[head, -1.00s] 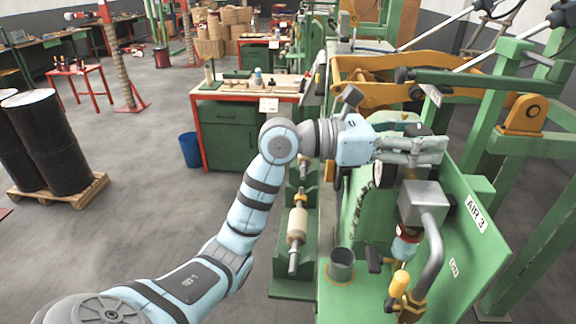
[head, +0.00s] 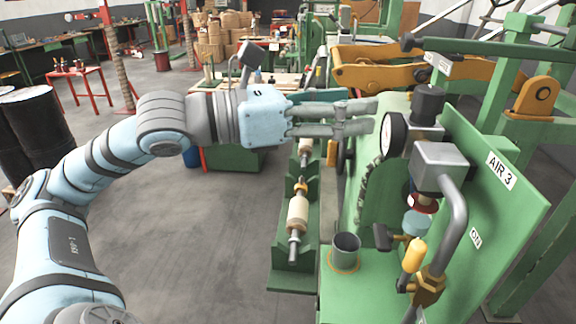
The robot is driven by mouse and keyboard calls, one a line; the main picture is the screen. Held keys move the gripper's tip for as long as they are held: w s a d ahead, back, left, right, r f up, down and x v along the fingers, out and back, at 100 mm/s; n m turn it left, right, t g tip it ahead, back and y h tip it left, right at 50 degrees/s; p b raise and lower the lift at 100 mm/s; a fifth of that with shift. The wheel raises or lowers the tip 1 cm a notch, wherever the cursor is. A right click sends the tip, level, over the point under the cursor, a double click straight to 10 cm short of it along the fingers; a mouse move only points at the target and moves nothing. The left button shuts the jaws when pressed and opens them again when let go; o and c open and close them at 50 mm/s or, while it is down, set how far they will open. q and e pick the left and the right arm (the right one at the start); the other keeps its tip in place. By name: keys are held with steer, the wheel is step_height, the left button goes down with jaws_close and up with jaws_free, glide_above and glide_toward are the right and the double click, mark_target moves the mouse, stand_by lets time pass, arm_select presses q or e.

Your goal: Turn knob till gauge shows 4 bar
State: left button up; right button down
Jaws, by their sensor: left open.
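The black knob (head: 430,104) sits on top of the regulator on the green AIR 3 panel. The round gauge (head: 393,136) with a white face and black rim is mounted on the left side of the regulator. Its face is turned away to the left and seen steeply from the side, so its reading cannot be made out. My left gripper (head: 374,115) is open and empty, left of the knob, with its fingertips close to the gauge's upper left edge in the picture. Whether they touch it cannot be told. My right gripper is not in view.
A grey box (head: 440,167) with a bent pipe stands in front of the regulator. A yellow-handled valve (head: 414,254) and a grey cup (head: 345,252) are lower down. The AIR 3 panel (head: 515,205) rises on the right. The floor at left is mostly clear.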

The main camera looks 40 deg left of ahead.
arm_select(q)
steer(key=w+a+f+n+t+p, duration=0.3)
steer(key=w+a+f+n, duration=0.1)
steer(key=w+a+n, duration=0.8)
steer(key=w+a+f+n+y+p, duration=0.1)
steer(key=w+a+f+n+y, duration=0.1)
steer(key=a+f+n+y, duration=0.2)
steer(key=w+a+f+n+t+y+p, duration=0.1)
steer(key=a+f+n+y, duration=0.3)
steer(key=f+n, duration=0.6)
step_height(320, 180, down, 4)
steer(key=shift+w+a+t+y, duration=0.3)
steer(key=shift+w+a, duration=0.25)
steer(key=shift+a, duration=0.45)
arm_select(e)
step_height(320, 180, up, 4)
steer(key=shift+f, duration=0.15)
arm_select(q)
steer(key=shift+r, duration=0.1)
